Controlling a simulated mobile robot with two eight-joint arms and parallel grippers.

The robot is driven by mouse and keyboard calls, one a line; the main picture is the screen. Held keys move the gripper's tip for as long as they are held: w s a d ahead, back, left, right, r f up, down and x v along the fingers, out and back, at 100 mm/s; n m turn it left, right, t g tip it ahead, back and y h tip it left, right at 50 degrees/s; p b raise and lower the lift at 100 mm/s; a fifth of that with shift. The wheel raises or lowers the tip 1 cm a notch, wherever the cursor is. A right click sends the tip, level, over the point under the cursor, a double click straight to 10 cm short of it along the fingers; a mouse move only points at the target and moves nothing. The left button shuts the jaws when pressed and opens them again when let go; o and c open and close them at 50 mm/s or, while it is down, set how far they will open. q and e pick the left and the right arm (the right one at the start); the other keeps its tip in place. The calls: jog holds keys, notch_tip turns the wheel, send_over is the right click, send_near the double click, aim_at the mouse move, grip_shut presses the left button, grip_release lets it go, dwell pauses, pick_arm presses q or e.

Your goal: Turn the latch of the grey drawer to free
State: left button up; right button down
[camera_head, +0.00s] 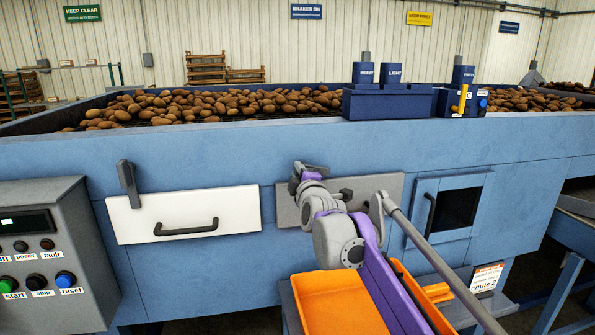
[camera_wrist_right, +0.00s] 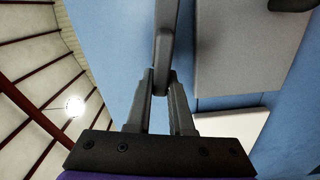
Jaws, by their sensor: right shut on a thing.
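The grey drawer (camera_head: 391,188) is shut in the blue machine front, with its left part hidden behind my right arm. My right gripper (camera_head: 298,178) is at the drawer's upper left. In the right wrist view its two fingers (camera_wrist_right: 160,88) are shut on the end of a grey latch lever (camera_wrist_right: 164,45). There the lever runs beside the edge of the grey drawer's panel (camera_wrist_right: 235,50), rather than across it. In the head view the latch is mostly hidden by the gripper. My left gripper is not in view.
A white drawer (camera_head: 160,218) with its own upright grey latch (camera_head: 127,184) is to the left. A control box (camera_head: 60,250) stands farther left. A blue hatch (camera_head: 425,200) is to the right. An orange crate (camera_head: 335,300) lies below my right arm.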

jog(key=shift+f+n, duration=0.25)
jog(key=shift+n, duration=0.95)
jog(key=c, duration=0.8)
grip_release()
jog(key=shift+s, duration=0.4)
jog(key=s+d+b, duration=0.2)
jog(key=s, duration=0.8)
jog(key=shift+w, duration=0.1)
